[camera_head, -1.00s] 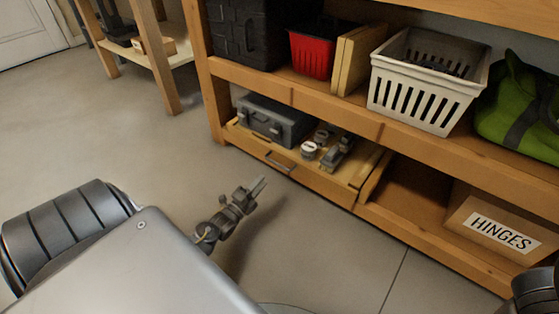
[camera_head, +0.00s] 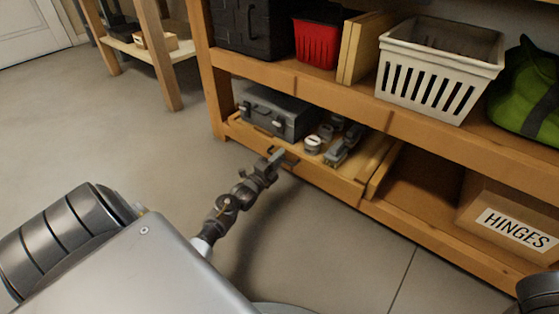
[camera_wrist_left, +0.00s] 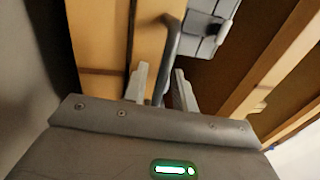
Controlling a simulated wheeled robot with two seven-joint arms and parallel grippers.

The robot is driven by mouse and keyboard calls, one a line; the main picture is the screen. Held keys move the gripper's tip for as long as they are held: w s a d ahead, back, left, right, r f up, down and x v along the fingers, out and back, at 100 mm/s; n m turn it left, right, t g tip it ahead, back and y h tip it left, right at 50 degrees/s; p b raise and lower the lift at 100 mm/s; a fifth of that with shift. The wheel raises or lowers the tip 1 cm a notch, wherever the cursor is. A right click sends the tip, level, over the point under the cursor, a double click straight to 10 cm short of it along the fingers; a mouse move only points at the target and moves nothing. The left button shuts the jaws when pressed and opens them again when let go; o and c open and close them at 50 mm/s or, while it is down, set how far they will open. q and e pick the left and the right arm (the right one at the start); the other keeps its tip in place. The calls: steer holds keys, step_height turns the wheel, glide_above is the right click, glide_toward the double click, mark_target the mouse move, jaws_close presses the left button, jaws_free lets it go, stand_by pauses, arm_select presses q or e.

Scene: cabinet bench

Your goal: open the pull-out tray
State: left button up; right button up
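The pull-out tray (camera_head: 335,187) is a light wood tray on the low shelf of the bench. It holds a grey case (camera_head: 277,113), pale round tins (camera_head: 312,144) and a grey tool (camera_head: 338,152). Its dark bar handle (camera_head: 291,162) is on the front, partly hidden by my left gripper (camera_head: 276,157). In the left wrist view the handle (camera_wrist_left: 170,45) runs between the two pale fingertips of my left gripper (camera_wrist_left: 160,85). The fingers stand apart, with a gap beside the bar on the left. My right gripper is out of view.
A wooden bench frame surrounds the tray. A box marked HINGES (camera_head: 508,222) sits in the bay to the right. Above are a red bin (camera_head: 317,42), a white basket (camera_head: 437,75) and a green bag (camera_head: 530,95). The floor (camera_head: 120,130) in front is clear.

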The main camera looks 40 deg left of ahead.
arm_select(q)
jaws_close()
steer(key=shift+s+d, duration=0.1)
